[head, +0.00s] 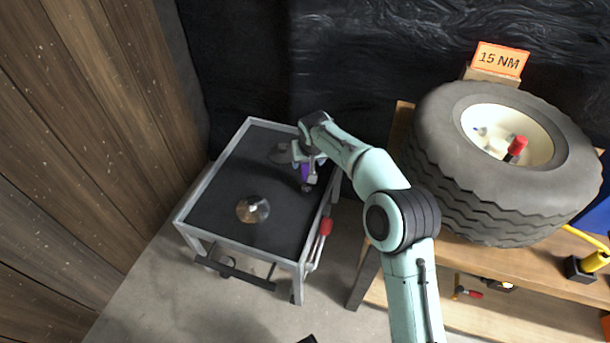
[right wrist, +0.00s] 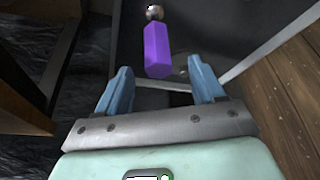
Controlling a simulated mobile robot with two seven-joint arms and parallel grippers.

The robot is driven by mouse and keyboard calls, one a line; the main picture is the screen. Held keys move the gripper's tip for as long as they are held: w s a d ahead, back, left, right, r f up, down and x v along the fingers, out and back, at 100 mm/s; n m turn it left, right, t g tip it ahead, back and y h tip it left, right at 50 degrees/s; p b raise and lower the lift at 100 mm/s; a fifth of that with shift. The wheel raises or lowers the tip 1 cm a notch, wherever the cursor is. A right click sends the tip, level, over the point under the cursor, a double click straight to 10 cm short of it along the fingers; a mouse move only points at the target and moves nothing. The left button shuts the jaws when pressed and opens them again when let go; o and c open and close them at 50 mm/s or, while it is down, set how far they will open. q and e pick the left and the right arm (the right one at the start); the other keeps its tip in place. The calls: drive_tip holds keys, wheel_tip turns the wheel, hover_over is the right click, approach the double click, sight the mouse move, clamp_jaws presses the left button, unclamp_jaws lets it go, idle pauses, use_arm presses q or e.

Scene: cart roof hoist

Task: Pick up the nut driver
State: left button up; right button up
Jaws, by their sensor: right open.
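The nut driver, a tool with a purple faceted handle (right wrist: 157,50) and a small metal end, shows ahead of my right gripper in the right wrist view. In the head view its purple handle (head: 305,172) is partly hidden by the gripper, over the right side of the cart's dark top. My right gripper (right wrist: 160,82) is open, its blue fingers apart on either side of the handle's near end. Nothing is clearly held; contact cannot be told. The right gripper (head: 311,165) is over the cart in the head view. My left gripper is not in view.
The grey-framed cart (head: 215,172) also carries a metal disc (head: 253,209) and a dark round piece (head: 283,154). A red-handled tool (head: 325,226) is at its right side. A big tire (head: 470,205) lies on the wooden bench, with a "15 NM" sign (head: 500,59) behind.

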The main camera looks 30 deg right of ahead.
sight(307, 169)
drive_tip(key=x, duration=0.3)
drive_tip(key=b+x, duration=0.2)
drive_tip(key=x, duration=0.3)
drive_tip(key=shift+s+d+f, duration=0.1)
drive_tip(key=shift+d+f, duration=0.1)
drive_tip(key=shift+f, duration=0.05)
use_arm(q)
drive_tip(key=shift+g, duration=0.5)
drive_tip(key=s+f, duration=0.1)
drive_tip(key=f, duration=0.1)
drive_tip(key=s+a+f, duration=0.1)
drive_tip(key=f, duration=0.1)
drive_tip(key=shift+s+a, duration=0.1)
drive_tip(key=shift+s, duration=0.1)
use_arm(e)
drive_tip(key=shift+r, duration=0.1)
clamp_jaws()
